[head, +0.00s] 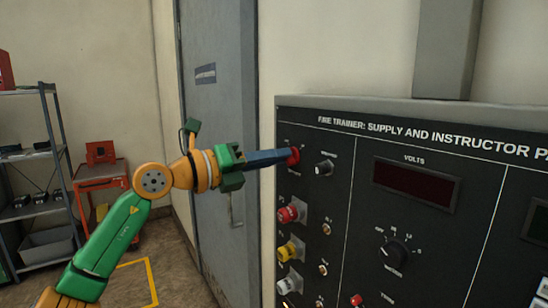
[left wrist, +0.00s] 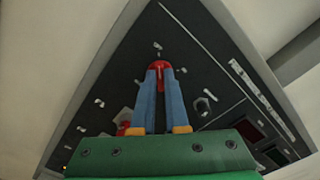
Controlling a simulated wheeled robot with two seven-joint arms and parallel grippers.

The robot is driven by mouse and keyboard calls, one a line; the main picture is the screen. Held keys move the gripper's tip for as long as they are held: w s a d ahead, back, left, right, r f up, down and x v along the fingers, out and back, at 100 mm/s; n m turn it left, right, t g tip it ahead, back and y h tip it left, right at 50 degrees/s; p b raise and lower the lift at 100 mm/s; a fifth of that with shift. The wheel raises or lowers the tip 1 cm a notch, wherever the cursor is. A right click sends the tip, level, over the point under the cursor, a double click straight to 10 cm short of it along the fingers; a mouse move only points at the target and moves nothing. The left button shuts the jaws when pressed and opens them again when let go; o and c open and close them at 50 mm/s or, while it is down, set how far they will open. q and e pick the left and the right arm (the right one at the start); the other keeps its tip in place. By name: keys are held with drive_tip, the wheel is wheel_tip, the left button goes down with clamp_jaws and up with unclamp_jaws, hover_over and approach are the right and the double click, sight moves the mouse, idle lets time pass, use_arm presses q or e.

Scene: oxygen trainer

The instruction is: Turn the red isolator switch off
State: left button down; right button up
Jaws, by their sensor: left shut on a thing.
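The red isolator switch (head: 293,156) is at the upper left of the black trainer panel (head: 340,205). My left gripper (head: 286,157) reaches it from the left, with its long blue fingers closed around the red knob. In the left wrist view the red switch (left wrist: 160,66) sits between the tips of my left gripper (left wrist: 160,74). The fingers hide part of the knob, and I cannot read its position marks. My right gripper is not in view.
Below the switch are red (head: 290,213), yellow (head: 290,250) and white (head: 289,283) connectors. The volts display (head: 414,184) is dark. A grey door (head: 215,90) and shelf (head: 35,180) stand left.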

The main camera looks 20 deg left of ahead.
use_arm(q)
drive_tip(key=c, duration=1.1)
unclamp_jaws()
drive_tip(key=shift+o, duration=0.9)
drive_tip(key=shift+w+d, duration=0.1)
drive_tip(key=shift+f, duration=0.1)
drive_tip(key=b+v, duration=0.3)
drive_tip(key=v, duration=0.4)
drive_tip(key=shift+b, duration=0.3)
